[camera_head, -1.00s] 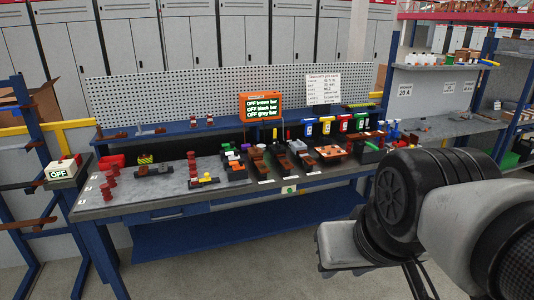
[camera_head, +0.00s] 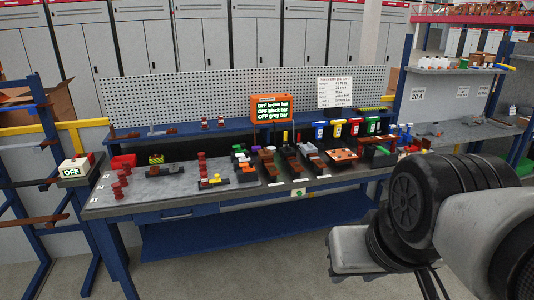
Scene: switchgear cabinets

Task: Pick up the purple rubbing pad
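A small purple piece (camera_head: 256,149), which looks like the rubbing pad, sits among small parts towards the back of the workbench (camera_head: 130,203), right of a green piece (camera_head: 239,147). It is too small to make out its shape or whether it touches its neighbours. My arm fills the lower right of the view, well apart from the purple piece. The fingers of my gripper do not show.
An orange-framed screen (camera_head: 271,109) stands behind the parts. Red insulators (camera_head: 203,165) and a yellow-topped part (camera_head: 212,181) stand left of the purple piece. Coloured bins (camera_head: 337,128) line the back right. Floor is clear before the bench.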

